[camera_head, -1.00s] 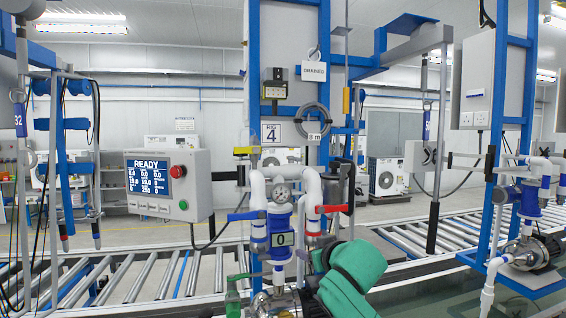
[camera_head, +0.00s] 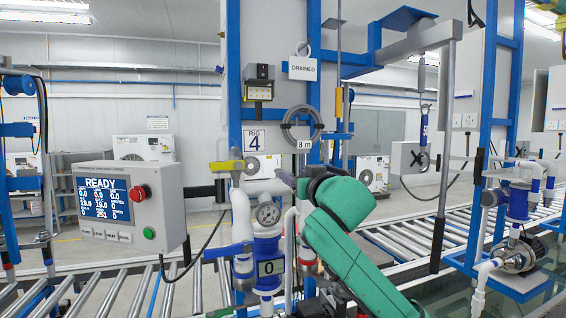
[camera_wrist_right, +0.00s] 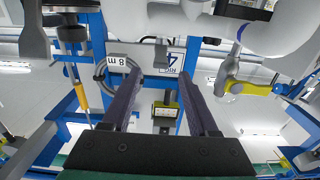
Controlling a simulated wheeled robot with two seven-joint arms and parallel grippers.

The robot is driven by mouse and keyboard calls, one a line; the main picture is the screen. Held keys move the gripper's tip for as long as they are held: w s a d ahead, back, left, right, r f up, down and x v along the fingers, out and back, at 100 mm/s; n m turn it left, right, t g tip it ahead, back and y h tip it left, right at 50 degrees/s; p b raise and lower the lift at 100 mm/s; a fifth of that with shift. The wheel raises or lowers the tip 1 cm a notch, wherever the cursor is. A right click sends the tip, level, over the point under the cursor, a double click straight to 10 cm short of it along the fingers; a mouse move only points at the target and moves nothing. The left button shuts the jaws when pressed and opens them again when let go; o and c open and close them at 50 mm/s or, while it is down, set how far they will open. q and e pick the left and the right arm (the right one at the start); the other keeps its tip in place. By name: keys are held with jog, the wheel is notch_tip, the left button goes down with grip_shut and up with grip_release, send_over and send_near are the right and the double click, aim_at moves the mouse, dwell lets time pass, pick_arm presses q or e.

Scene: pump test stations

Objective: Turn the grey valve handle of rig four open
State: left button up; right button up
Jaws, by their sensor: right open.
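Rig four's number plate (camera_head: 257,141) hangs on its blue frame in the head view, and shows upside down in the wrist view (camera_wrist_right: 168,60). My right gripper (camera_head: 284,178) is raised in front of the rig, right of the white pipes. In the right wrist view its two dark fingers (camera_wrist_right: 163,85) are apart with nothing between them. A grey lever-like part (camera_wrist_right: 35,40) shows at the upper left there, apart from the fingers; I cannot tell whether it is the grey valve handle. In the head view my arm hides the rig's right side. My left gripper is out of view.
A yellow handle (camera_head: 226,166) and a blue handle (camera_head: 228,249) are on the rig's left pipe, near a gauge (camera_head: 268,213). A control box (camera_head: 130,207) stands left. A grey hose coil (camera_head: 301,125) hangs above. Roller conveyors (camera_head: 203,288) run behind.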

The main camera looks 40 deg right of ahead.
aim_at(284, 171)
jog(key=x, duration=0.1)
jog(key=p+x, duration=0.1)
jog(key=x, duration=0.1)
jog(key=p+x, duration=0.1)
jog(key=x, duration=0.1)
jog(key=shift+d+r, duration=0.1)
jog(key=shift+r, duration=0.25)
jog(key=w, duration=0.1)
jog(key=w+d+f+p, duration=0.1)
jog(key=w, duration=0.1)
jog(key=w+p, duration=0.1)
jog(key=shift+w+d+f, duration=0.15)
jog(key=shift+w+d, duration=0.1)
jog(key=shift+w, duration=0.05)
jog(key=shift+s, duration=0.1)
jog(key=shift+s+a, duration=0.2)
jog(key=shift+s, duration=0.1)
jog(key=shift+c, duration=0.3)
grip_shut()
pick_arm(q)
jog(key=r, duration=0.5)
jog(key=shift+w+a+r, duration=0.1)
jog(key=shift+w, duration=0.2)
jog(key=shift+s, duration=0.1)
